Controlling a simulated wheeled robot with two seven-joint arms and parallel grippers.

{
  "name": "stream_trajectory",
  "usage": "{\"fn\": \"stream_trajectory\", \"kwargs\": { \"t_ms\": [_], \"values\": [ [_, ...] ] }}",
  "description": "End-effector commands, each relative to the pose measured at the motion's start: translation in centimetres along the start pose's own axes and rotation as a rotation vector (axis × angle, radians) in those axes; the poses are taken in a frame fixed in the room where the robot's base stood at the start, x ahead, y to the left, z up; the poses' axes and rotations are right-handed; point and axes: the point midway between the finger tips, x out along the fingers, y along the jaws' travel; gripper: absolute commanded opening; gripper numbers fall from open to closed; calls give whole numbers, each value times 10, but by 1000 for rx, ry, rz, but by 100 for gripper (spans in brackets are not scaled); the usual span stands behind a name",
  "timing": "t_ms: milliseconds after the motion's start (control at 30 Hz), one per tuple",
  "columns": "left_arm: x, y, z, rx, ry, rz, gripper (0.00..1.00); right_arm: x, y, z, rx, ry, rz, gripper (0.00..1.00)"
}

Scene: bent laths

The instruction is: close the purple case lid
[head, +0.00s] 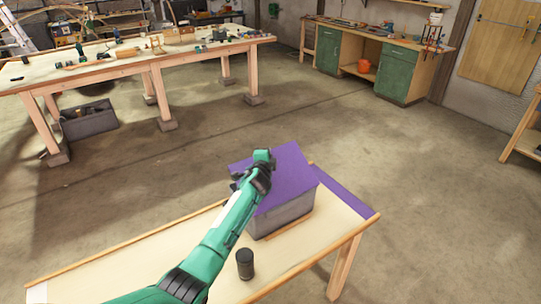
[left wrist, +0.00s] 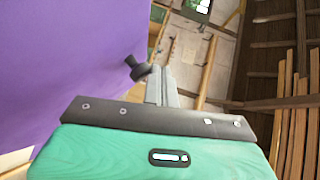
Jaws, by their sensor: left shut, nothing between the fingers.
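The case (head: 285,216) is a grey box on the light wooden table, with a purple lid (head: 292,172) over its top. The lid looks tilted, but I cannot tell how far it stands open. My left gripper (head: 264,156) is at the lid's upper left part, with the arm crossing in front of the case's left side. In the left wrist view the lid (left wrist: 65,60) fills the left side, close beside my shut, empty left gripper (left wrist: 160,85). A dark knob (left wrist: 136,68) shows by the fingers. Contact with the lid is unclear. My right gripper is out of view.
A dark cylinder (head: 245,264) stands on the near table (head: 310,245), close to my left arm. A purple strip (head: 345,195) lies along the table's right end. A cluttered workbench (head: 130,62) and green cabinets (head: 340,52) stand across open floor.

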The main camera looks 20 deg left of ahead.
Motion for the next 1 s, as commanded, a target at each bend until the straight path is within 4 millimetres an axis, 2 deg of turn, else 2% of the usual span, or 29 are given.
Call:
{"fn": "stream_trajectory", "kwargs": {
  "t_ms": [233,600,800,1000],
  "values": [
    [18,17,16,0,-1,1,0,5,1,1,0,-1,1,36],
    [40,44,37,-141,-2,164,0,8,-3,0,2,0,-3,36],
    [47,60,42,-173,-1,197,0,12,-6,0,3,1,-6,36],
    [51,67,45,-173,0,195,0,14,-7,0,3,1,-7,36]
  ]
}}
